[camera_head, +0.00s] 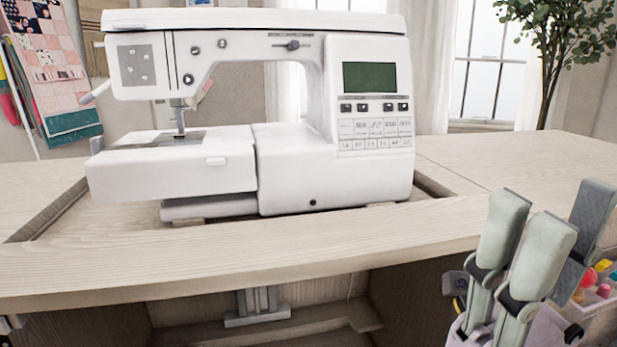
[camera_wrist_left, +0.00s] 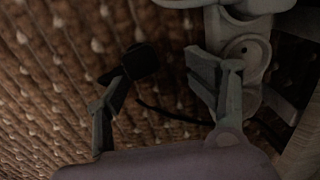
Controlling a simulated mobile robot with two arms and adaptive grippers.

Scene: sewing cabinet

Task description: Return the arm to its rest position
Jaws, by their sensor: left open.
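My right gripper (camera_head: 560,205) is at the lower right of the head view, fingers pointing up, in front of the table's edge. Its pale finger pads stand apart and I see nothing held between them. My left gripper (camera_wrist_left: 160,85) shows in the dim left wrist view. Its fingers are spread with nothing held between them, over a brown woven surface (camera_wrist_left: 50,75). I cannot make out the left gripper in the head view.
A white sewing machine (camera_head: 335,160) sits in a recess of the wooden cabinet table (camera_head: 330,245). Colourful small items (camera_head: 592,284) lie in a container behind my right gripper. Below the tabletop is an open space. The tabletop's right side is clear.

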